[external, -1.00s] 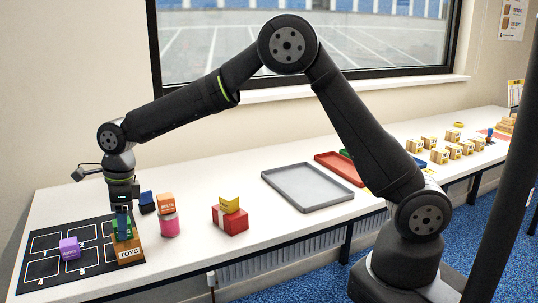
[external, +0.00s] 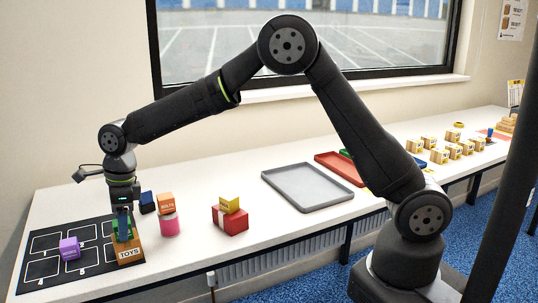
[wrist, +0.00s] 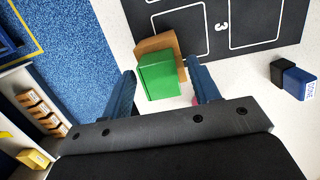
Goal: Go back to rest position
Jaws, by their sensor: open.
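My gripper (external: 122,226) points down over the left end of the table, with its blue fingers on either side of a green block (external: 119,237). The green block sits on the orange-brown TOYS carton (external: 130,256) at the right edge of the black mat. In the wrist view my gripper (wrist: 160,70) is open, and the green block (wrist: 159,76) shows between and just beyond the fingers, on top of the brown carton (wrist: 158,43). Whether a finger touches the block cannot be told.
A purple block (external: 70,248) sits on the black mat (external: 40,269). A yellow block tops a red box (external: 230,220). A grey tray (external: 307,188) lies beyond.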

